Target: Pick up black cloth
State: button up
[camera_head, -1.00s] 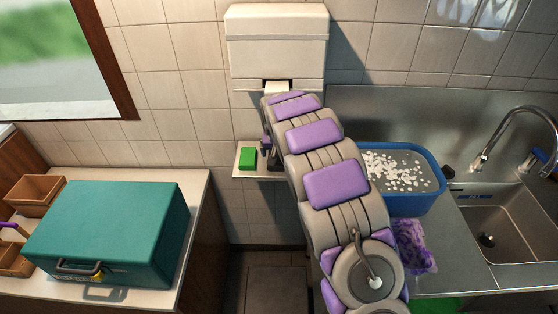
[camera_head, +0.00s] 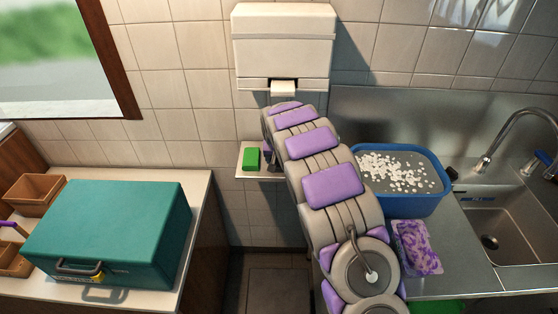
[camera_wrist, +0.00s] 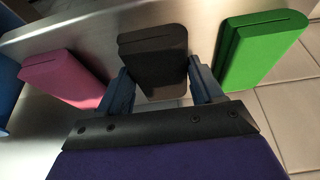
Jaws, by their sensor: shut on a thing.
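The black cloth (camera_wrist: 152,42) is a dark folded block in the middle of the wrist view. My gripper (camera_wrist: 159,66) has one finger on each side of it and is shut on it. The cloth's near end lies between the fingers; it still sits in line with its neighbours at the shelf. In the head view my own arm reaches to the small wall shelf (camera_head: 250,174) and hides the black cloth and most of the gripper.
A pink cloth (camera_wrist: 65,80) lies left of the black one and a green cloth (camera_wrist: 258,48) close on the right. A white dispenser (camera_head: 283,45) hangs above the shelf. A blue tub (camera_head: 402,205), a purple packet (camera_head: 417,247) and a sink (camera_head: 505,225) are right; a teal box (camera_head: 110,230) is left.

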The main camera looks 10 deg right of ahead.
jog(key=shift+a, duration=0.1)
jog(key=shift+c, duration=1.4)
jog(key=shift+d, duration=0.35)
jog(key=shift+a+r+p, duration=0.15)
jog(key=shift+r+p, duration=0.4)
jog(key=shift+r, duration=1.25)
jog(key=s+d+r+p, duration=0.1)
jog(key=s+d+p, duration=0.1)
jog(key=s+d, duration=0.7)
jog(key=s, duration=0.4)
jog(key=shift+d+r, duration=0.15)
jog(key=shift+d, duration=0.15)
